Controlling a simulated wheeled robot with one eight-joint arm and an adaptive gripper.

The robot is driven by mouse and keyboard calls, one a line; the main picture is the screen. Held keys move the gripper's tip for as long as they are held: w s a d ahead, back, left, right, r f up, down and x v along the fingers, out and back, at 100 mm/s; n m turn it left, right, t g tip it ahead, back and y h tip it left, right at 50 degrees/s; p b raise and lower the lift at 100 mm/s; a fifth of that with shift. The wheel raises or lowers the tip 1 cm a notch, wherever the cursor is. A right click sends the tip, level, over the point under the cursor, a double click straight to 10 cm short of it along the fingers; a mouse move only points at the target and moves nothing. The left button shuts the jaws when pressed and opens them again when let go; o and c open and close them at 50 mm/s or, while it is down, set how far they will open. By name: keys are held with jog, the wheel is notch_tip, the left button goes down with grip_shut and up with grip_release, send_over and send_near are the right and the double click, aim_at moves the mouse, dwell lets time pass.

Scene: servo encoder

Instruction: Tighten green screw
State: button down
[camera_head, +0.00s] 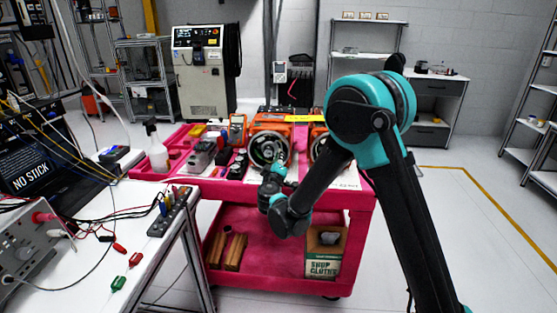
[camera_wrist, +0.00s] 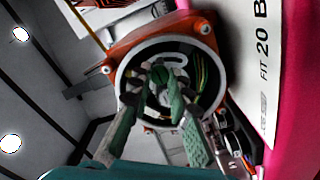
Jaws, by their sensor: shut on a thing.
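The orange servo housing (camera_head: 268,138) stands on the pink cart, its round opening facing me. In the wrist view the housing (camera_wrist: 118,52) has a pale ring around a dark inside with coloured wires. The green screw (camera_wrist: 160,78) is inside this opening, near its middle. My gripper (camera_wrist: 161,72) reaches into the opening, with its green-padded fingertips closed on the screw from both sides. The fingers hide part of the screw and the lower part of the opening. In the head view my gripper (camera_head: 279,167) is at the front of the housing; the screw is too small to tell there.
A second orange unit (camera_head: 318,140) stands just right of the housing, partly behind my arm. Tools and a white spray bottle (camera_head: 156,148) crowd the left of the pink cart (camera_head: 335,200). A workbench (camera_head: 90,240) with cables is at the left.

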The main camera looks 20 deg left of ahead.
jog(key=c, duration=1.4)
grip_release()
jog(key=v, duration=1.2)
jog(key=shift+f, duration=0.1)
